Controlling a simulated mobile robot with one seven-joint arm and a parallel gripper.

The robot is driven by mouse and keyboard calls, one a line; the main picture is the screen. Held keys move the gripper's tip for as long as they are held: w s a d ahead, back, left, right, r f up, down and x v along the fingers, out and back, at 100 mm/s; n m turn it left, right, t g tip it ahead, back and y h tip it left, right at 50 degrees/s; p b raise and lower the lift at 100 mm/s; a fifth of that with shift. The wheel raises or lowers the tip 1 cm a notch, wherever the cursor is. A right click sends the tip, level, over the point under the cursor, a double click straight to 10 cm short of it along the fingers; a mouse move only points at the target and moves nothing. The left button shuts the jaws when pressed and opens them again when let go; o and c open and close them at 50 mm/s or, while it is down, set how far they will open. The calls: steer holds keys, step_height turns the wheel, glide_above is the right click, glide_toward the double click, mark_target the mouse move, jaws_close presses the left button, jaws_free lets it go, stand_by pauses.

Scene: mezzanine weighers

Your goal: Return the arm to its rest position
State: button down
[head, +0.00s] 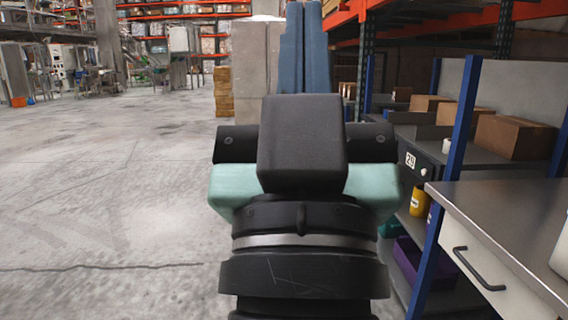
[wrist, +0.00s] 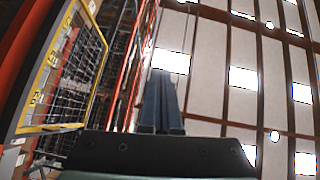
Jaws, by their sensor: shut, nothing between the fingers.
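My gripper (head: 305,8) stands upright in the middle of the head view, with its two blue-grey fingers pointing up. The black wrist housing hides the lower part of the fingers. In the wrist view my gripper (wrist: 161,73) has its fingers side by side, shut with nothing between them. The wrist view looks up at the ceiling. My arm is seen from behind, close to the head camera, and it hides part of the floor ahead.
A steel-topped bench (head: 500,205) with a drawer stands close on the right. Behind it is a shelf with cardboard boxes (head: 514,137) and blue posts (head: 459,130). A grey pillar (head: 255,68) stands ahead. The concrete floor (head: 100,190) on the left is open.

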step_height(320, 180, up, 39)
steer(key=s+a+y+p, duration=0.1)
steer(key=s+p, duration=0.1)
steer(key=p, duration=3.5)
steer(key=shift+a+f+t, duration=0.2)
steer(key=shift+a+t, duration=0.05)
steer(key=shift+t, duration=0.05)
